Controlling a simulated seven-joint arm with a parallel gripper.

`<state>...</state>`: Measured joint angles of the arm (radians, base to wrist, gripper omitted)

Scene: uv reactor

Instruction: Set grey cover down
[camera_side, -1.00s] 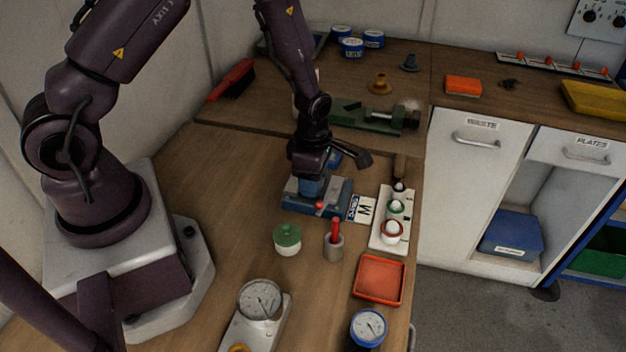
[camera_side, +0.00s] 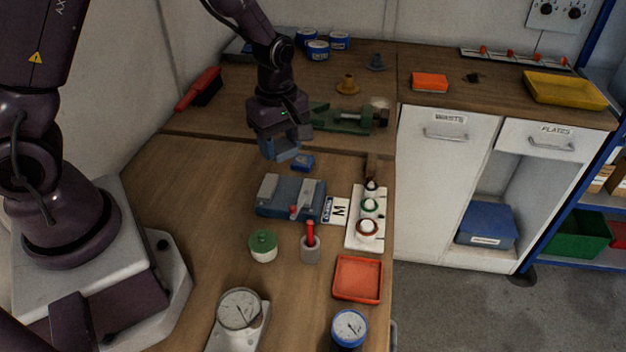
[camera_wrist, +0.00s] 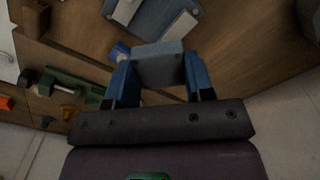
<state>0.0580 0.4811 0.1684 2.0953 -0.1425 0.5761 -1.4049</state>
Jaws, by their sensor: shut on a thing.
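My gripper (camera_side: 281,150) is above the wooden bench, behind the blue reactor block. In the wrist view, its two blue fingers (camera_wrist: 160,82) are shut on the grey cover (camera_wrist: 158,64), a flat grey piece. In the side view the cover is hard to tell apart from the fingers. The blue reactor block (camera_side: 291,199) has lighter grey parts on top and a small red knob. Part of it shows at the top of the wrist view (camera_wrist: 163,16).
A small blue box (camera_side: 302,162) lies behind the reactor. A white vial rack (camera_side: 366,220) stands to its right. A green-lidded jar (camera_side: 263,246), a red-handled tool in a grey cup (camera_side: 310,249) and an orange tray (camera_side: 358,279) are in front. Bench left of the reactor is clear.

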